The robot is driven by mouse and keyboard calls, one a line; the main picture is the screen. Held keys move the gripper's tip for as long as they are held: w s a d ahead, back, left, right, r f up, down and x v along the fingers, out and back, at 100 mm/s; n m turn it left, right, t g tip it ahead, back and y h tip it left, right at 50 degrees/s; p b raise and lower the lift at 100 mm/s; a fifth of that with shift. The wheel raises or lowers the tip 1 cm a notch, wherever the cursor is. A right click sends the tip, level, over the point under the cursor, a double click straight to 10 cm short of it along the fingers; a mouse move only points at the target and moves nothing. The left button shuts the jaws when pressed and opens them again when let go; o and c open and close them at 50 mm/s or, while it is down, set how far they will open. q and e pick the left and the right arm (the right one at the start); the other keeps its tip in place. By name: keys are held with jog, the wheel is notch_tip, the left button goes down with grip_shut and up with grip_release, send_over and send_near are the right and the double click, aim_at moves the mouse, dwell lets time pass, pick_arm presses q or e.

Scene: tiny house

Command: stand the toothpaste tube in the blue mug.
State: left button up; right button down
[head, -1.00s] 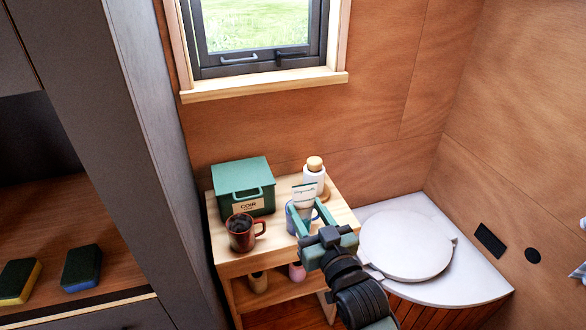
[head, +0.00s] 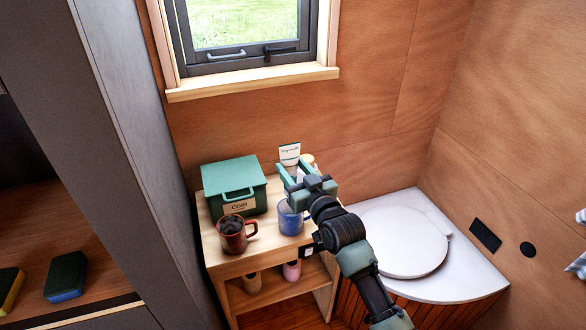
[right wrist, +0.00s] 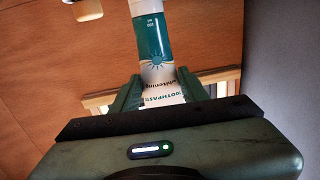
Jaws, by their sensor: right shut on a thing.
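The toothpaste tube (head: 290,152), white with a teal section, is gripped by my right gripper (head: 291,175). In the right wrist view the tube (right wrist: 152,45) stands out between the two green fingers (right wrist: 158,92). In the head view its pale end points up and the gripper hides its lower part. The blue mug (head: 289,221) stands upright on the small wooden stand (head: 268,256), below the gripper in the picture. The gripper and arm cover part of the mug's right side. The tube shows above the mug, apart from it. My left gripper is not in view.
A reddish-brown mug (head: 231,236) with dark contents stands left of the blue mug. A green box (head: 234,186) stands behind it. A pale bottle (head: 308,161) is partly hidden behind my gripper. A round white lid (head: 403,242) lies to the right.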

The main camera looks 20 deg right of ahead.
jog(key=shift+f+b, duration=0.65)
jog(key=shift+f, duration=0.25)
jog(key=shift+f+b, duration=0.35)
jog(key=shift+f, duration=0.05)
pick_arm(q)
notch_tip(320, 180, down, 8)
jog(key=b, duration=0.5)
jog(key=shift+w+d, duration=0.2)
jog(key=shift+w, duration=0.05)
pick_arm(e)
notch_tip(320, 180, down, 8)
jog(key=c, duration=0.7)
grip_release()
